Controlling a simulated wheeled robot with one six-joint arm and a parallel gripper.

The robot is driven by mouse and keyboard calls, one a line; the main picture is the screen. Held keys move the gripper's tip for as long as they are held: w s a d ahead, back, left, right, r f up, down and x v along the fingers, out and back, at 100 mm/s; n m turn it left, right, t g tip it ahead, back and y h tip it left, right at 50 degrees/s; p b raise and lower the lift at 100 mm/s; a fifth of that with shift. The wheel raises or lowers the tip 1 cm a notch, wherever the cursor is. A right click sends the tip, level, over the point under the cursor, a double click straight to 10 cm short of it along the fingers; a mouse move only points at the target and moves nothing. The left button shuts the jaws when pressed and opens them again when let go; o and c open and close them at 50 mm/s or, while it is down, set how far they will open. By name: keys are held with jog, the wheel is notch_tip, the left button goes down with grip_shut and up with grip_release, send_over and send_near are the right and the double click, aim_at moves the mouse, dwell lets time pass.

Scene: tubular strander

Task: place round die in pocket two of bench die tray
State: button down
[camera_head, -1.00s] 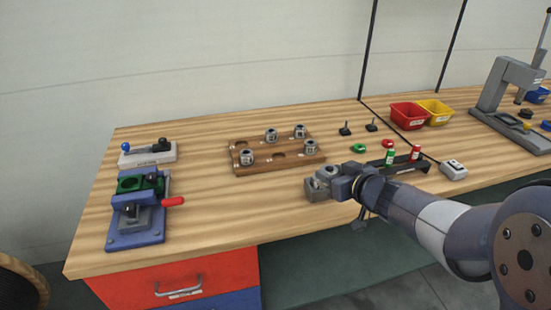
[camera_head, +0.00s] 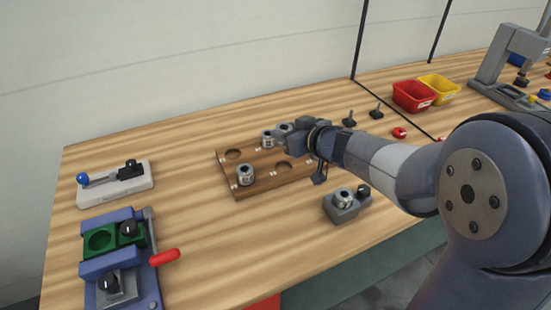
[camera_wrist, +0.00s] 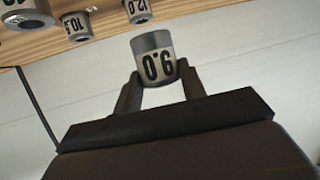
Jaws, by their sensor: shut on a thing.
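My gripper (camera_head: 291,139) is over the back right part of the wooden bench die tray (camera_head: 262,186). In the wrist view my gripper (camera_wrist: 158,74) is shut on a grey round die (camera_wrist: 151,43) whose label seems to read 9.0. The held die looks clear of the tray, but its height is hard to judge. The tray holds a die (camera_head: 245,175) at front left and another (camera_head: 268,138) at the back. Round pockets at back left (camera_head: 233,154) and front middle (camera_head: 284,167) are empty. My gripper hides the tray's right end.
A grey block (camera_head: 347,208) with a ring-shaped piece and black knob stands right of the tray. A blue fixture (camera_head: 122,262) with a red handle and a white-based tool (camera_head: 115,186) are at left. Red (camera_head: 414,96) and yellow (camera_head: 440,88) bins stand at back right.

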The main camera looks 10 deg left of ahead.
notch_tip(320, 180, down, 9)
jog(key=b, duration=0.4)
jog(key=shift+b, duration=0.35)
jog(key=shift+s+d+f, duration=0.15)
jog(key=shift+f, duration=0.15)
jog(key=c, duration=1.3)
grip_release()
jog(key=shift+f, duration=0.2)
jog(key=shift+o, duration=2.2)
jog(key=shift+r, duration=0.2)
jog(key=shift+r, duration=0.1)
jog(key=shift+s+d+r, duration=0.1)
jog(key=shift+d+r, duration=0.05)
jog(key=shift+d, duration=0.05)
jog(key=p+v, duration=0.3)
jog(key=v, duration=0.8)
jog(key=shift+s, duration=0.15)
